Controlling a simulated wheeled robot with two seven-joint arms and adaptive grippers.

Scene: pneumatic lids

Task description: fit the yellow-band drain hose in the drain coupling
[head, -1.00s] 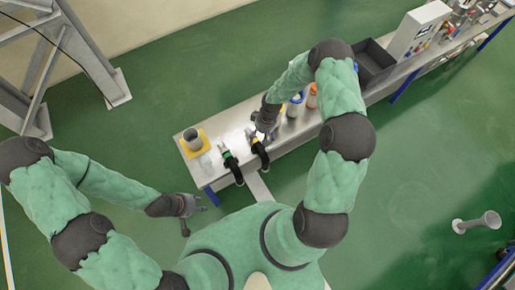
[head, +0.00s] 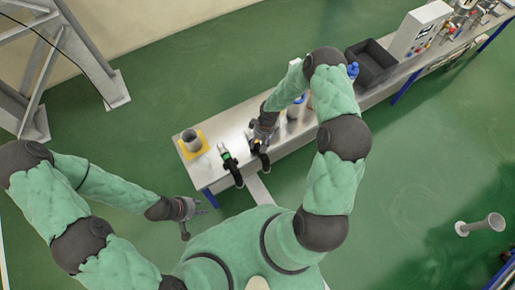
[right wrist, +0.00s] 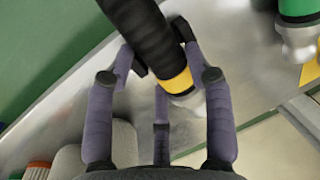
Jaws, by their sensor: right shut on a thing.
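The yellow-band drain hose is black with a yellow band and a pale metal end; its body (head: 264,160) shows at the near edge of the bench in the head view. In the right wrist view, its yellow band (right wrist: 177,82) lies between the fingers. My right gripper (head: 260,137) is shut on this hose over the bench; its fingers also show in the right wrist view (right wrist: 165,85). My left gripper (head: 195,210) is open and empty, off the bench at its near side. I cannot clearly make out which part is the drain coupling.
A green-band hose (head: 230,167) lies just left; its end (right wrist: 297,28) shows at upper right in the wrist view. A metal cylinder (head: 191,140) stands on a yellow square at the bench's left end. A black bin (head: 367,64) and control box (head: 420,32) stand farther right.

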